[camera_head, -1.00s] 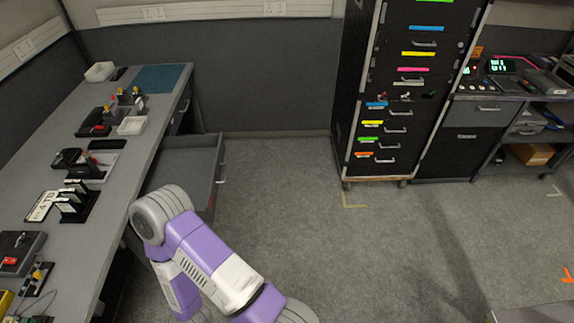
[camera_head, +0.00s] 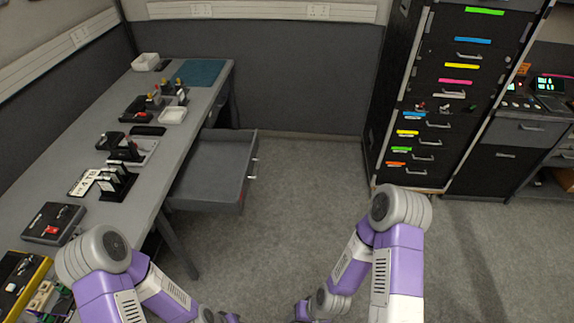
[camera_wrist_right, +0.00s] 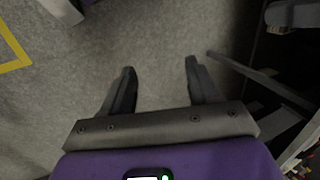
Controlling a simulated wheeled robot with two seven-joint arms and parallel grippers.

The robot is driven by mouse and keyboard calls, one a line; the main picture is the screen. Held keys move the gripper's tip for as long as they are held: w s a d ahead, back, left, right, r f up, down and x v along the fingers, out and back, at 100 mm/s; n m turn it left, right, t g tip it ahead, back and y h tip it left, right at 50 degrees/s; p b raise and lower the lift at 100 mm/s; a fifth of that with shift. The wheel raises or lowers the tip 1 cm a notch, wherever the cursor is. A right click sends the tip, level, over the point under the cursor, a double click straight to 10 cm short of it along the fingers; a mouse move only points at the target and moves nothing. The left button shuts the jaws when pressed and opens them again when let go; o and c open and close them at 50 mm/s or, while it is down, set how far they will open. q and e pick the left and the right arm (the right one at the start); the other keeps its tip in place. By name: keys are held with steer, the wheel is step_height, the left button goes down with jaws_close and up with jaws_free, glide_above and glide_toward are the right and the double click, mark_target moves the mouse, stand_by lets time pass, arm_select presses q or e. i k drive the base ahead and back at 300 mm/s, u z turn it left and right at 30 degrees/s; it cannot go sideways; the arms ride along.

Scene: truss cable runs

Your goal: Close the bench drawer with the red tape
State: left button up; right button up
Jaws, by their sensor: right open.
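The grey bench drawer (camera_head: 205,192) is pulled well out from under the bench at the left in the head view. A small piece of red tape (camera_head: 241,198) shows on its front, near the near corner, and metal handles are on the front's outer face. My right gripper (camera_wrist_right: 160,66) is open and empty over the floor in the right wrist view, with nothing between its fingers. In the head view both arms reach down to the bottom edge. My left gripper's fingers do not show.
The grey bench (camera_head: 60,165) carries trays, tools and small devices. A black drawer cabinet (camera_head: 440,110) with coloured tapes stands at the back right. Grey floor (camera_head: 300,200) is clear between them. In the right wrist view, dark bars (camera_wrist_right: 262,82) lie close to the right finger.

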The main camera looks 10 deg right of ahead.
mark_target(214, 176)
steer(key=z, duration=0.05)
steer(key=k, duration=0.55)
steer(key=u, duration=0.6)
steer(key=i, duration=1.65)
steer(key=z, duration=0.55)
